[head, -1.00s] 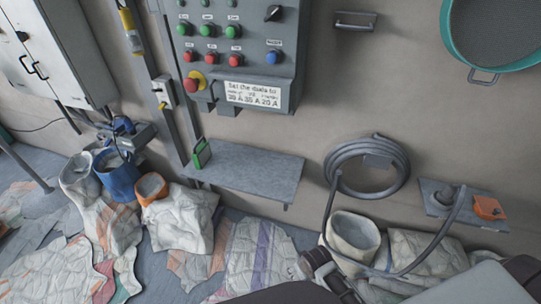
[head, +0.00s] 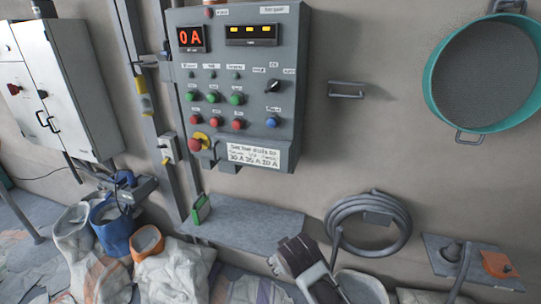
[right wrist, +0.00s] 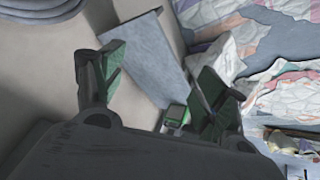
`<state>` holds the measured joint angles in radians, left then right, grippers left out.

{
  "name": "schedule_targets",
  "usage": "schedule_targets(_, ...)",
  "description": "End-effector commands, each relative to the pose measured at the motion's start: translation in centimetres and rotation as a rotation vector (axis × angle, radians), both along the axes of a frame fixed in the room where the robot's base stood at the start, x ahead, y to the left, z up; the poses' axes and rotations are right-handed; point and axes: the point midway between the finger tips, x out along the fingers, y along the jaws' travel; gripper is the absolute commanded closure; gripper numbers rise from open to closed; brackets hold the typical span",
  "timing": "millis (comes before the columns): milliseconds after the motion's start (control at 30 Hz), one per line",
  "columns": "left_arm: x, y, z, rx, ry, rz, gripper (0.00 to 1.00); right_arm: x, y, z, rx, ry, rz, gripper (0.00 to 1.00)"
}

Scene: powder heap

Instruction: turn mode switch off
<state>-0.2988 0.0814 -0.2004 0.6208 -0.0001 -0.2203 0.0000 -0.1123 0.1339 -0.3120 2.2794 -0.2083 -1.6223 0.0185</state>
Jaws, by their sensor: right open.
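The grey control panel (head: 180,90) hangs on the wall. Its mode switch seems to be the black rotary knob (head: 272,86) at the panel's right side, above the blue button; its label is too small to read surely. The knob sits tilted. My right gripper (head: 292,252) is low in front of the wall, below the panel and by the shelf's right end, well apart from the knob. In the right wrist view its two fingers stand wide apart with nothing between them (right wrist: 158,88). My left gripper is not in view.
A grey shelf (head: 245,226) juts out below the panel with a green device (head: 201,210) on it. A coiled hose (head: 340,215), a small wall bracket (head: 483,266) and a teal sieve (head: 436,100) are to the right. Open sacks stand below. A red emergency button (head: 195,145) protrudes low left.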

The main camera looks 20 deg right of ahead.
Motion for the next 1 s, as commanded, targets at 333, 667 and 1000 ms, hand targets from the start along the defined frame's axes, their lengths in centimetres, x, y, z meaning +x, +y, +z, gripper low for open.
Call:
schedule_targets(333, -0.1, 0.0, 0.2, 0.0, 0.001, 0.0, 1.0, 4.7, 1.1, 6.9, -0.085, -0.127, -0.002, 0.27)
schedule_targets(667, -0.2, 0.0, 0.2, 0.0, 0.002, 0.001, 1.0, 8.4, 2.1, 13.2, -0.17, -0.246, -0.014, 0.27)
schedule_targets(1000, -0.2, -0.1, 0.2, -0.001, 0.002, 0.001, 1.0, 11.5, 3.0, 20.1, -0.265, -0.375, -0.041, 0.27)
